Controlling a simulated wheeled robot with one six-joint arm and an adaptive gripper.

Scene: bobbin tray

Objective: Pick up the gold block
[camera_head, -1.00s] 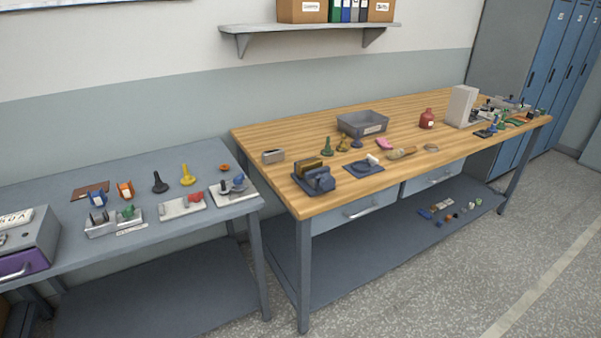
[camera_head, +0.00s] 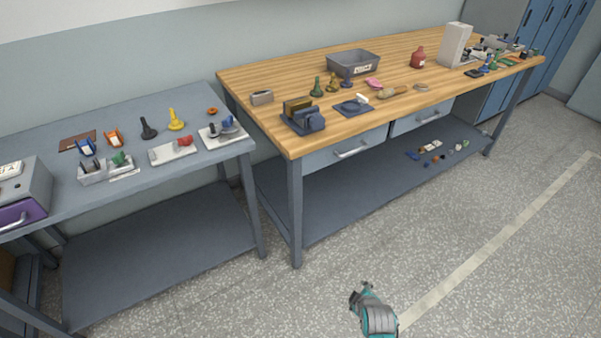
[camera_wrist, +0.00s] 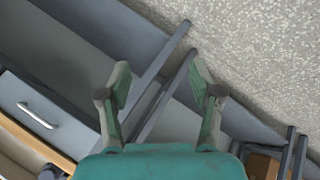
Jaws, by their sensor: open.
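A gold-brown block (camera_head: 297,105) stands in a dark blue-grey holder (camera_head: 309,124) near the front left corner of the wooden workbench (camera_head: 395,104). A blue-grey part sits beside the block in the same holder. My gripper (camera_head: 361,291) is low in front of the bench, over the floor and well apart from the block. The wrist view shows my gripper (camera_wrist: 160,77) with its two fingers spread and nothing between them. The block cannot be made out in the wrist view.
A grey bin (camera_head: 353,65), a red bottle (camera_head: 418,57) and several small parts stand on the wooden bench. A grey table (camera_head: 130,176) with more parts is at the left. Both have low shelves. The floor (camera_head: 440,250) in front is clear.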

